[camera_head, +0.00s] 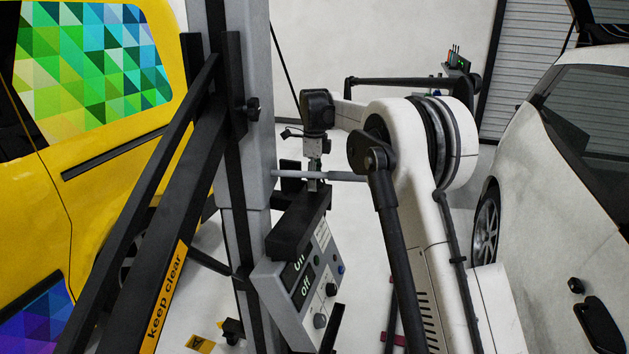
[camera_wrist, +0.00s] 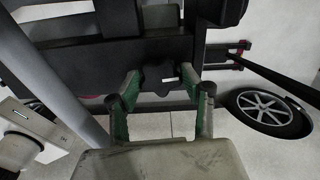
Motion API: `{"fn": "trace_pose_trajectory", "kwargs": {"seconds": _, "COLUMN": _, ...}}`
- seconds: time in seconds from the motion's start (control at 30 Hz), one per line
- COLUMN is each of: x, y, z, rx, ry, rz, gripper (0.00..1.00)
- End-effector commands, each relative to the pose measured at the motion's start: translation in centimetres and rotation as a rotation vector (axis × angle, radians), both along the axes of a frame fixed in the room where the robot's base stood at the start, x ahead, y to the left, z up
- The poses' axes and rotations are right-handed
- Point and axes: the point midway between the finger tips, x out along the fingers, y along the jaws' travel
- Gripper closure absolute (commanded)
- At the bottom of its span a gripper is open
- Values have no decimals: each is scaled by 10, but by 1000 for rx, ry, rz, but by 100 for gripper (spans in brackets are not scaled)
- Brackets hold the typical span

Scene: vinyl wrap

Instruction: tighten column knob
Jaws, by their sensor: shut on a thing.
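In the wrist view, the two green fingers of my gripper (camera_wrist: 160,88) reach to either side of a small black knob (camera_wrist: 158,76) on a dark bracket. The gripper is shut on this knob. In the head view, my gripper (camera_head: 314,172) points down beside the grey column (camera_head: 262,180), by a thin grey horizontal rod (camera_head: 340,176). Its fingertips and the held knob are hidden there behind the black top of the control box. Another black knob (camera_head: 252,108) sits higher on the column, apart from my gripper.
A control box (camera_head: 300,285) with on/off display and dials hangs on the column just below my gripper. Black slanted bars (camera_head: 180,190) stand left of it. A yellow car (camera_head: 35,180) is at left, a white car (camera_head: 575,160) at right. A cart (camera_head: 400,82) stands behind.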

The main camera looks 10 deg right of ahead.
Motion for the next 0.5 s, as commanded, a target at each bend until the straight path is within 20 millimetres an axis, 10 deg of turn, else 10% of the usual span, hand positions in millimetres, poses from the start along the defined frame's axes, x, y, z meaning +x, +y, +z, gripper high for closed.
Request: {"fn": "trace_pose_trajectory", "kwargs": {"seconds": 0.5, "x": 0, "y": 0, "z": 0, "rx": 0, "ry": -1, "rz": -111, "gripper": 85}}
